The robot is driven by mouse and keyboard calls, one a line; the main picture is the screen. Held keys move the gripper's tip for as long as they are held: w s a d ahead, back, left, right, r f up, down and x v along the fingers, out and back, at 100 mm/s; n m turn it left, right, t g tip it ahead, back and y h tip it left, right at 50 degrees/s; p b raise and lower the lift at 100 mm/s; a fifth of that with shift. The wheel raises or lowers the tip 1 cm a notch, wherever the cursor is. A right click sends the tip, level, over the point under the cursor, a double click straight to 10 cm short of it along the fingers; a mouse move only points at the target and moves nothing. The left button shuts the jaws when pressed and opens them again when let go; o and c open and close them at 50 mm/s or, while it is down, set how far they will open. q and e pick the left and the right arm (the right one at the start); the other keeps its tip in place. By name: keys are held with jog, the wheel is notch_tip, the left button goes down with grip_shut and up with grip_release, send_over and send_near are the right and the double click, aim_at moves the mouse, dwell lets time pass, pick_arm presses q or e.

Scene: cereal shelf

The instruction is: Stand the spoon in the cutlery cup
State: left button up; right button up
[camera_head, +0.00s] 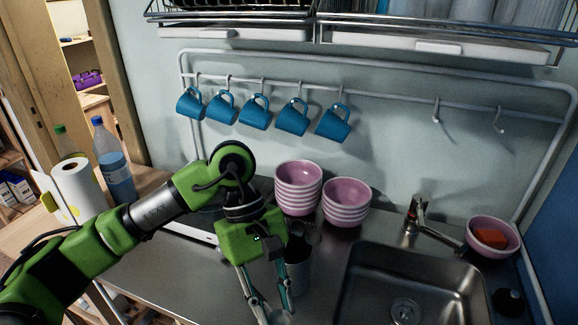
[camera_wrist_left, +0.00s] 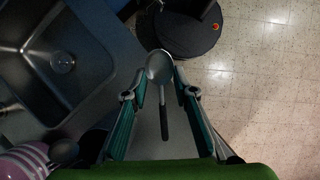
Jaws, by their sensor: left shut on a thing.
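My left gripper (camera_head: 272,306) points down over the counter in the head view, close in front of the cutlery cup. In the left wrist view its fingertips (camera_wrist_left: 159,73) are shut on the spoon (camera_wrist_left: 159,67). The spoon's metal bowl lies at the fingertips and its dark handle runs back between the fingers. In the head view the spoon's bowl (camera_head: 281,318) shows only faintly at the bottom edge. The cutlery cup (camera_head: 298,275) is a dark metal cylinder, upright, with utensils in it, partly hidden behind my gripper. My right gripper is not in view.
Stacked pink striped bowls (camera_head: 298,188) stand behind the cup. The sink (camera_head: 415,285) and its tap (camera_head: 420,215) are to the right. Blue mugs (camera_head: 255,112) hang on the rail above. A bottle (camera_head: 112,165) and paper roll (camera_head: 78,190) stand at left.

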pick_arm(q)
jog(key=w+d+r+n+t+h+p, duration=0.2)
jog(key=w+d+r+n+h+p, duration=0.15)
jog(key=d+r+n+h, duration=0.45)
jog(key=w+a+r+n+t+h+p, duration=0.2)
jog(key=w+a+r+n+t+h, duration=0.35)
jog(key=w+r+n+t, duration=0.35)
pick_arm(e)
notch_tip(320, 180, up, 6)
pick_arm(q)
notch_tip(320, 180, down, 11)
jog(key=w+t+b, duration=0.1)
jog(key=b, duration=0.8)
jog(key=shift+a+f+m, duration=0.15)
jog(key=shift+a+m, duration=0.15)
jog(key=shift+a, duration=0.1)
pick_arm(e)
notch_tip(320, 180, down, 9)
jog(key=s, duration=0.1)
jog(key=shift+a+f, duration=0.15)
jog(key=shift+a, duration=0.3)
pick_arm(q)
jog(key=shift+w, duration=0.1)
